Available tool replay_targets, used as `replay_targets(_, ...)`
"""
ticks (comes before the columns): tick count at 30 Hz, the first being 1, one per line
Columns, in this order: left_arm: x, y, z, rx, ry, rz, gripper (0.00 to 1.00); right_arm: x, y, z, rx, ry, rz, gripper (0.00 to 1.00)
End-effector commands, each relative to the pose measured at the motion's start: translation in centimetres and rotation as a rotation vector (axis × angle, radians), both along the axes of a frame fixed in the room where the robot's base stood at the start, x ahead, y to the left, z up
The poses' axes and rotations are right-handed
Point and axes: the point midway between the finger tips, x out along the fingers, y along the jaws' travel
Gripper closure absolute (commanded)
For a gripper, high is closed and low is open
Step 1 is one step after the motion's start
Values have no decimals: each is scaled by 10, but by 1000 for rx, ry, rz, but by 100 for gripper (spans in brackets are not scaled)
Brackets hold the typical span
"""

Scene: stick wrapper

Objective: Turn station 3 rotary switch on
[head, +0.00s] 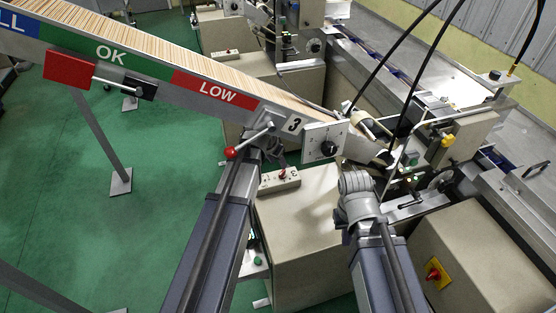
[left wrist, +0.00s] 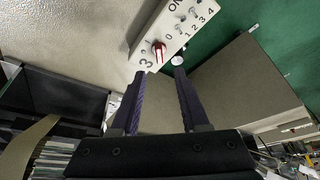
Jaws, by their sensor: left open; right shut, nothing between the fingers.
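The station 3 switch box (head: 280,181) is a small pale box with a red knob (head: 282,174), on top of the beige cabinet below the stick rail. In the left wrist view the red rotary knob (left wrist: 158,48) sits beside the markings 0 and 1, near a printed 3. My left gripper (left wrist: 156,73) is open with nothing between its fingers, pointing at the switch box, the knob showing just beyond the fingertips. My right gripper (head: 357,183) is shut and empty, above the cabinet's right side; its fingertips are hard to make out.
The sloping stick rail (head: 180,65) ends at a plate marked 3 and a panel with a black dial (head: 328,148). A red-ball lever (head: 231,152) sticks out near my left arm. Black cables hang at the right. A yellow-backed red switch (head: 434,273) is at lower right.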

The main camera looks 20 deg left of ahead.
Motion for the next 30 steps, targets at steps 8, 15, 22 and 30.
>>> replay_targets(8, 2, -1, -9, 1, 0, -1, 55, 0, 0, -9, 0, 0, 0, 100)
replay_targets(15, 11, -3, -33, 1, 0, -1, 55, 0, 0, -33, 0, 0, 0, 100)
replay_targets(22, 23, -6, -62, 2, 0, -1, 55, 0, 0, -62, 0, 0, 0, 100)
replay_targets(30, 29, -8, -74, 2, -1, 0, 55, 0, 0, -74, 0, 0, 0, 100)
